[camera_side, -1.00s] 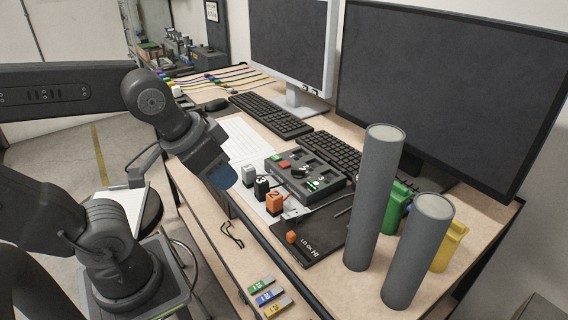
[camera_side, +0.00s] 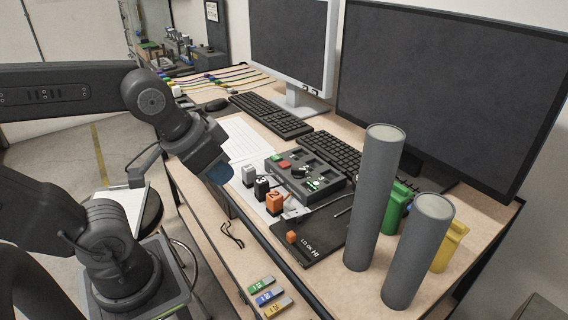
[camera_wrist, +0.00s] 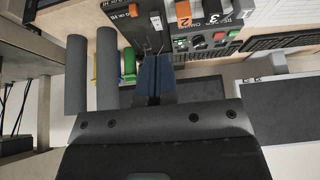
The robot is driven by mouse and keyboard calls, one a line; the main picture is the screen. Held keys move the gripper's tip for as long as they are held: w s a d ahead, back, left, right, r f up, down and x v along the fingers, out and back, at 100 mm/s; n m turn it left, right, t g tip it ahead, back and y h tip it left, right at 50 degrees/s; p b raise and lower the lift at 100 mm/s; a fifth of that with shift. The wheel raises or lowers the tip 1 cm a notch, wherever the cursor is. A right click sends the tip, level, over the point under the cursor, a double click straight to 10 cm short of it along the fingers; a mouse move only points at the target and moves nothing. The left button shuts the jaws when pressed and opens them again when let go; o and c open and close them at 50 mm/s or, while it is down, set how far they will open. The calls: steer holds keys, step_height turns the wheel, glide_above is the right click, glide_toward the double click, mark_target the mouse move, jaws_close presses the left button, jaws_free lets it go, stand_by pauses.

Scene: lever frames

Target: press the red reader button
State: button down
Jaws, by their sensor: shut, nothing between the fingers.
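The red button (camera_side: 285,164) is on the top face of the dark control box (camera_side: 327,170), next to a green button (camera_side: 275,157) and a black knob (camera_side: 299,172). My gripper (camera_side: 220,173) hangs left of the box in the side view, apart from it, in front of the numbered blocks. In the wrist view its blue fingers (camera_wrist: 154,78) are together with nothing between them.
A white block (camera_side: 248,175), a black block (camera_side: 261,188) and an orange block (camera_side: 274,203) stand between my gripper and the box. Two tall grey cylinders (camera_side: 374,200) (camera_side: 417,250) stand right. A dark plate (camera_side: 322,245) lies in front. Keyboards (camera_side: 272,115) and monitors (camera_side: 440,85) are behind.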

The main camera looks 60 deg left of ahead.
stand_by(0.8)
steer(key=n+t+h, duration=0.3)
steer(key=n+h, duration=0.1)
steer(key=n, duration=1.8)
glide_above(284, 165)
step_height(284, 165, down, 2)
steer(key=shift+a+f, duration=0.15)
steer(key=shift+f, duration=0.05)
steer(key=shift+f, duration=0.1)
steer(key=shift+f, duration=4.3)
steer(key=shift+f, duration=0.15)
steer(key=shift+f, duration=0.3)
